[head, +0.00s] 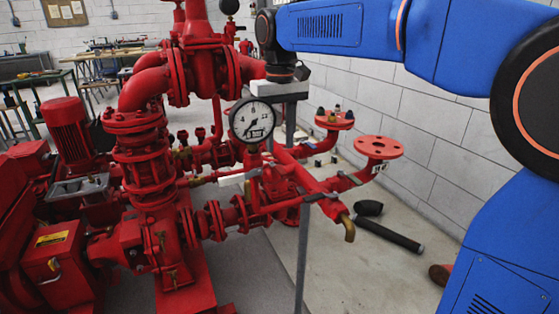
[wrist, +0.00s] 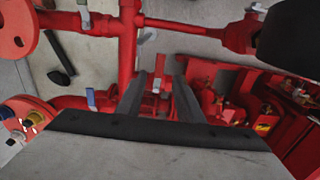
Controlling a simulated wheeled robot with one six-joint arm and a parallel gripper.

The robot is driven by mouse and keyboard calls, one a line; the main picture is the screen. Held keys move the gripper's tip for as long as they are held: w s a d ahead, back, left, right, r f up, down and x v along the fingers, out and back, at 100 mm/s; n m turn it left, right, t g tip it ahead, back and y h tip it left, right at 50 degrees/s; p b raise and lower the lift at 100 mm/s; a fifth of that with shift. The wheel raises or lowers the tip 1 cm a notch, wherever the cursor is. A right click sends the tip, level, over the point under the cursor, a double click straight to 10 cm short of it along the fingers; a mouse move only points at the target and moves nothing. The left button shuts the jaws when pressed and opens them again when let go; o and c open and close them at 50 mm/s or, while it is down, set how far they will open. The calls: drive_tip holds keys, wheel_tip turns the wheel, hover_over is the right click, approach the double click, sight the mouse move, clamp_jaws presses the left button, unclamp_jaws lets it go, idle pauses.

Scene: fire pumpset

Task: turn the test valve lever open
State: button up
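My gripper (head: 289,130) points down above the red pipework, behind and right of the pressure gauge in the head view. In the wrist view its two dark fingers (wrist: 168,70) stand apart with nothing clearly held between them. The wrist view shows a grey handle (wrist: 85,15) at the top and a pale one (wrist: 147,36) by the vertical pipe. I cannot tell which is the test valve lever.
The pressure gauge (head: 253,121) and thick red pump pipes (head: 145,165) stand close to the gripper. A red flange (head: 378,148) and a capped outlet (head: 335,121) are to the right. A black hose piece (head: 390,234) lies on the floor before the white block wall (head: 400,110).

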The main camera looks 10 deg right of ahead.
sight(280, 169)
drive_tip(key=shift+f, duration=3.2)
drive_tip(key=shift+c, duration=0.4)
clamp_jaws()
